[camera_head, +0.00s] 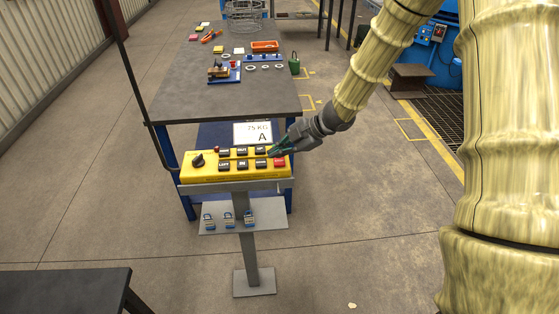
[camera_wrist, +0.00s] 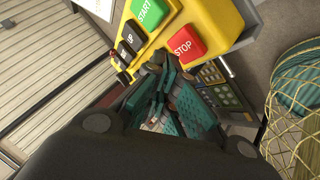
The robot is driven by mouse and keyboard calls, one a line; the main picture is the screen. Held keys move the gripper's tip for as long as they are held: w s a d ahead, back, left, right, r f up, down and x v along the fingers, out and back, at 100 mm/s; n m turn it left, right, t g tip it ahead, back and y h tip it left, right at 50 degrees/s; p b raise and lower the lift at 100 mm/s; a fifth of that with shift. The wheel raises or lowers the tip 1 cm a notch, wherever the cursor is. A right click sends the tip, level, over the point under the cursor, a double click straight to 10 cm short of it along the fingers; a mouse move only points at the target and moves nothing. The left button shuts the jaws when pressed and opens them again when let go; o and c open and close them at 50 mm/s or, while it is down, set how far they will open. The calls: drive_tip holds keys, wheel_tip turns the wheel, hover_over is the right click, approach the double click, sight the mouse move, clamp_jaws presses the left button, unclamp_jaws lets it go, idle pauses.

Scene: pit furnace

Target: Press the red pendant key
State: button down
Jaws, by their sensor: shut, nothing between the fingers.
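The red key (camera_head: 280,162), marked STOP, is at the right end of the lower row on the yellow pendant box (camera_head: 189,174). In the wrist view the red key (camera_wrist: 187,45) stands clear and fully visible, just beyond the fingertips. My gripper (camera_head: 273,151) has teal fingers and is shut and empty. It reaches in from the upper right, its tips over the box's right end, close to the red key. In the wrist view the tips of my gripper (camera_wrist: 160,66) are below and left of that key. I cannot tell whether they touch the box.
A green START key (camera_wrist: 151,12) neighbours the red key. Several black keys and a black knob (camera_head: 197,160) share the box. The box stands on a grey post (camera_head: 247,245) with a shelf of padlocks (camera_head: 229,219). A workbench (camera_head: 185,100) with small parts stands behind.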

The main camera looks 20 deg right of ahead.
sight(279, 163)
drive_tip(key=shift+r+p, duration=2.2)
drive_tip(key=shift+r, duration=0.3)
